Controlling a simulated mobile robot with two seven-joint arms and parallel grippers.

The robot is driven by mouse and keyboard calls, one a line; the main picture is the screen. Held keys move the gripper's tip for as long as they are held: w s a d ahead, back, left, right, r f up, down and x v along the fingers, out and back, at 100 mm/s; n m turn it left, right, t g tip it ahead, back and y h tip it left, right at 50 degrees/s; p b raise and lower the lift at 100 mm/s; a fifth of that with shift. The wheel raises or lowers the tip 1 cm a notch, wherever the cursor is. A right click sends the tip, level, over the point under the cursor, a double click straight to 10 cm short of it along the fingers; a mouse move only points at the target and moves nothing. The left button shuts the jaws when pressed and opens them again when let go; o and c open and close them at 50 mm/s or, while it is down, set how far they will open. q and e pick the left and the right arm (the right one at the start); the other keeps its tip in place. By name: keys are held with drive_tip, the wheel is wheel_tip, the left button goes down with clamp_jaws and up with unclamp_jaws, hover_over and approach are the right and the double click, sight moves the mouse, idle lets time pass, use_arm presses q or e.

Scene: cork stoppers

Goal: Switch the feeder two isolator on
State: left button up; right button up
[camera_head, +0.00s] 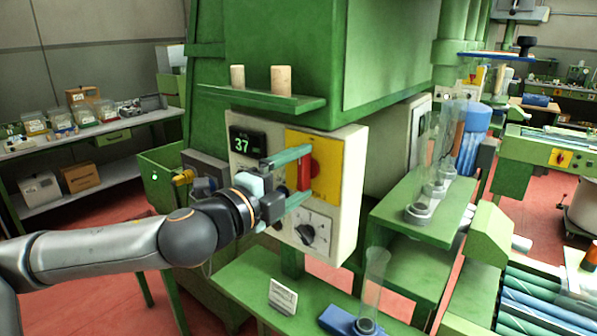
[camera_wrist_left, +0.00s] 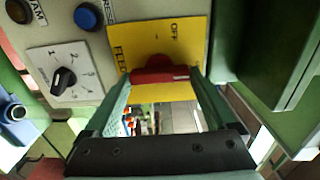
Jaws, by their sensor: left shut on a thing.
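The isolator is a red handle (camera_head: 305,174) on a yellow plate (camera_head: 328,188), on the front of a pale control box. The handle stands about upright in the head view. In the left wrist view the red handle (camera_wrist_left: 160,75) lies across the picture, and the yellow plate (camera_wrist_left: 185,42) carries the letters FEED and OFF. My left gripper (camera_head: 304,175) is shut on the handle, one green finger above it and one below. The rest of the plate's lettering is hidden or too small to read. My right gripper is not in view.
A display (camera_head: 247,142) reading 37 and a black rotary knob (camera_head: 305,234) share the box front. Two corks (camera_head: 281,80) stand on the green shelf above. A blue button (camera_wrist_left: 88,16) is near the plate. A clear tube (camera_head: 372,285) stands below at right.

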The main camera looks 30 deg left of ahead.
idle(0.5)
use_arm(q)
drive_tip(key=o, duration=1.1)
drive_tip(key=shift+c, duration=0.2)
drive_tip(key=shift+s+f+b, duration=0.1)
drive_tip(key=shift+b, duration=0.35)
drive_tip(key=s+b, duration=0.1)
drive_tip(key=b, duration=0.3)
drive_tip(key=s+b, duration=0.2)
drive_tip(key=b, duration=0.2)
drive_tip(key=shift+s+a+f, duration=0.2)
drive_tip(key=shift+s, duration=0.1)
drive_tip(key=b, duration=0.8)
approach(301, 177)
drive_tip(key=s, duration=0.3)
drive_tip(key=shift+s+r, duration=0.15)
drive_tip(key=shift+r, duration=0.2)
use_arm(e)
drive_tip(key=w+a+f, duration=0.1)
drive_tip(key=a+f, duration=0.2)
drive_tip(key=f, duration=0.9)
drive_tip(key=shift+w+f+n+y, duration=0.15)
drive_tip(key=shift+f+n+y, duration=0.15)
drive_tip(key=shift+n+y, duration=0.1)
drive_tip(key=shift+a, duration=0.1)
